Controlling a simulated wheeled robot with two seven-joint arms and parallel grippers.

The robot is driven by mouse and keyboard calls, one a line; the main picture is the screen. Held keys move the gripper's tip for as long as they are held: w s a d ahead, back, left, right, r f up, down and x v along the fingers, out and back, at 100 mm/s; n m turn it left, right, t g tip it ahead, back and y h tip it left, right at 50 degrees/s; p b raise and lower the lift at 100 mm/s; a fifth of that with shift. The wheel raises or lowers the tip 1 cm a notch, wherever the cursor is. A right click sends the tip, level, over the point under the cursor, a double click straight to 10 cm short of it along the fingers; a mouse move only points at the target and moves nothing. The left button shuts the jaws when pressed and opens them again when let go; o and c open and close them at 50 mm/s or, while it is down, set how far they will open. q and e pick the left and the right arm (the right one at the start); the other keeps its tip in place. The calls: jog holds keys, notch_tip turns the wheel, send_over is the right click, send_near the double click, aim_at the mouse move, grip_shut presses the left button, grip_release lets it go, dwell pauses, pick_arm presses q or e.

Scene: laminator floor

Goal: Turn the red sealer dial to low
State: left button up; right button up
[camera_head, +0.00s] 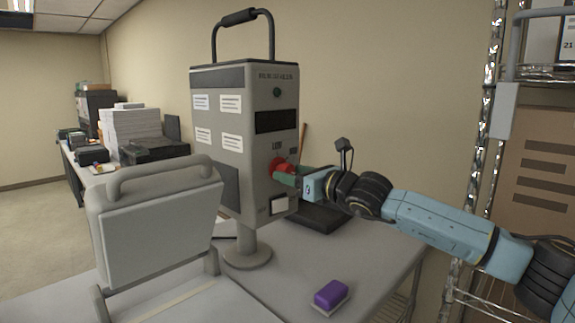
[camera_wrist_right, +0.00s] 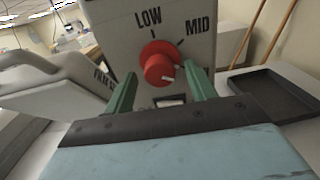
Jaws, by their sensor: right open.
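The red sealer dial (camera_head: 277,167) is on the front of the grey sealer box (camera_head: 232,170). In the right wrist view the dial (camera_wrist_right: 161,63) sits below the words LOW, at upper left, and MID, at upper right. A small white mark shows on the lower right of its knob; its exact setting is hard to tell. My right gripper (camera_head: 291,178) is at the dial. In the right wrist view its green fingers (camera_wrist_right: 163,88) are apart, one on each side below the dial, with no visible grip on it. My left gripper is not in view.
A grey hinged-looking panel with a handle (camera_head: 160,230) stands left of the sealer. A purple block (camera_head: 330,293) lies on the table (camera_head: 285,270). A dark tray (camera_head: 318,218) lies behind my right arm. A wire rack (camera_head: 487,130) stands at the right.

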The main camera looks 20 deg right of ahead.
jog(key=shift+x, duration=1.2)
jog(key=c, duration=1)
